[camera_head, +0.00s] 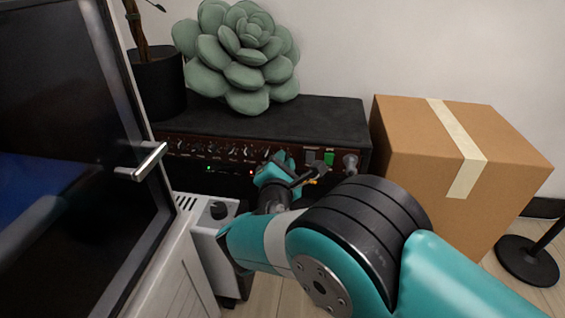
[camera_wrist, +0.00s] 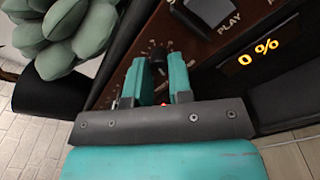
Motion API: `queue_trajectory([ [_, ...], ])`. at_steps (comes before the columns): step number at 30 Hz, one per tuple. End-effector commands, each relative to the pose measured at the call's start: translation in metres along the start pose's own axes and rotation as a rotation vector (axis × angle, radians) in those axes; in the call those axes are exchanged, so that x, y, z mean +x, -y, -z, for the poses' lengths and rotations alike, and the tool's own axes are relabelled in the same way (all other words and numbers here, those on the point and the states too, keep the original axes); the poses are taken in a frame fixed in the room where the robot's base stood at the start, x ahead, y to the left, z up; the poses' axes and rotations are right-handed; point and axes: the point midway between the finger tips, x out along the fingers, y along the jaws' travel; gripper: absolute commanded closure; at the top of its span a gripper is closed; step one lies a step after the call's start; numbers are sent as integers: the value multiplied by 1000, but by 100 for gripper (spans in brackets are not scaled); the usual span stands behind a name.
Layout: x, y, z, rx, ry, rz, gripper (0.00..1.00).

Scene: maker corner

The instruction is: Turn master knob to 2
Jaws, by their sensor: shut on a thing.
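The black amplifier (camera_head: 325,118) has a row of small knobs (camera_head: 215,149) along its dark red-brown front. My gripper (camera_head: 277,165) is at the right part of that row and hides what it holds in the head view. In the wrist view, the two teal fingers of my gripper (camera_wrist: 158,75) are shut on a small black knob (camera_wrist: 158,54), one on each side. Small white scale marks show around the knob, but I cannot read its name or setting. A display (camera_wrist: 259,52) beside it reads "0 %", near the word "PLAY".
A large green succulent (camera_head: 245,60) sits on the amplifier. A cardboard box (camera_head: 410,150) stands close on the right. A dark-fronted door with a metal handle (camera_head: 150,162) is close on the left.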

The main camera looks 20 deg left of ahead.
Motion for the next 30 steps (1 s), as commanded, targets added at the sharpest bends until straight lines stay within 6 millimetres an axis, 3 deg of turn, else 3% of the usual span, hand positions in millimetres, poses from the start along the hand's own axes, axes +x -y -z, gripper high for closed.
queue_trajectory([
  [8,0,1,1,121,4,-3,100],
  [30,0,1,2,779,23,-20,100],
])
